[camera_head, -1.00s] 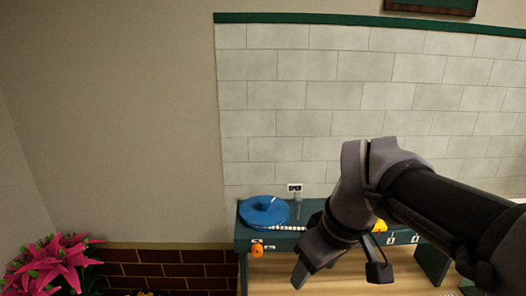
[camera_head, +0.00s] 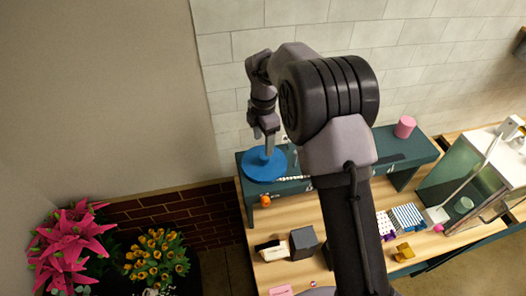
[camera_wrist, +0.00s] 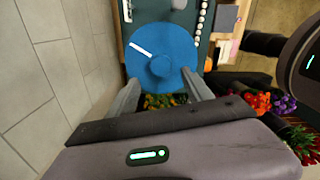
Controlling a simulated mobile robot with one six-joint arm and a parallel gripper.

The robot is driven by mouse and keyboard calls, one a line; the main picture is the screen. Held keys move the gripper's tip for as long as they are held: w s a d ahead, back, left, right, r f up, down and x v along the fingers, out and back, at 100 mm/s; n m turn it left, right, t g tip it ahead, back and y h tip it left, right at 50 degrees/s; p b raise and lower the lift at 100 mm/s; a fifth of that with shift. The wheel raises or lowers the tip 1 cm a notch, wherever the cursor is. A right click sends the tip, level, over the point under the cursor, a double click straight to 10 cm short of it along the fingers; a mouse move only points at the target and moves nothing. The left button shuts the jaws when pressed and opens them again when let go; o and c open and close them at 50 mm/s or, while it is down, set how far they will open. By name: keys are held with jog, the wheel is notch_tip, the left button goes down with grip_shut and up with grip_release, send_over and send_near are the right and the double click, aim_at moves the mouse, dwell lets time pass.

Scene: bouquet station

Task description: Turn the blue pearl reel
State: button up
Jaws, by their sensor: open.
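The blue pearl reel (camera_head: 258,170) is a flat round disc with a raised hub, lying on the left end of the dark green shelf (camera_head: 400,147). A string of white pearls (camera_head: 290,178) runs off it to the right. In the wrist view the reel (camera_wrist: 178,47) shows a white line on its face and a darker blue knob (camera_wrist: 160,65). My gripper (camera_head: 269,152) points down over the reel in the head view. In the wrist view its two fingers (camera_wrist: 162,92) are spread apart at the reel's near edge, with nothing between them. Whether they touch the reel is unclear.
An orange knob (camera_head: 265,201) sits on the shelf front. A pink cylinder (camera_head: 405,127) stands on the shelf's right part. A tiled wall (camera_head: 230,75) is close behind. Pink flowers (camera_head: 72,245) and yellow flowers (camera_head: 157,257) stand at lower left. A glass case (camera_head: 470,180) is at right.

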aim_at(264, 156)
jog(key=f, duration=0.5)
jog(key=shift+s+d, duration=0.25)
jog(key=shift+w+a+f, duration=0.2)
jog(key=shift+f, duration=0.45)
jog(key=shift+d, duration=0.1)
jog(key=shift+c, duration=0.2)
jog(key=shift+s, duration=0.1)
jog(key=c, duration=0.4)
grip_shut()
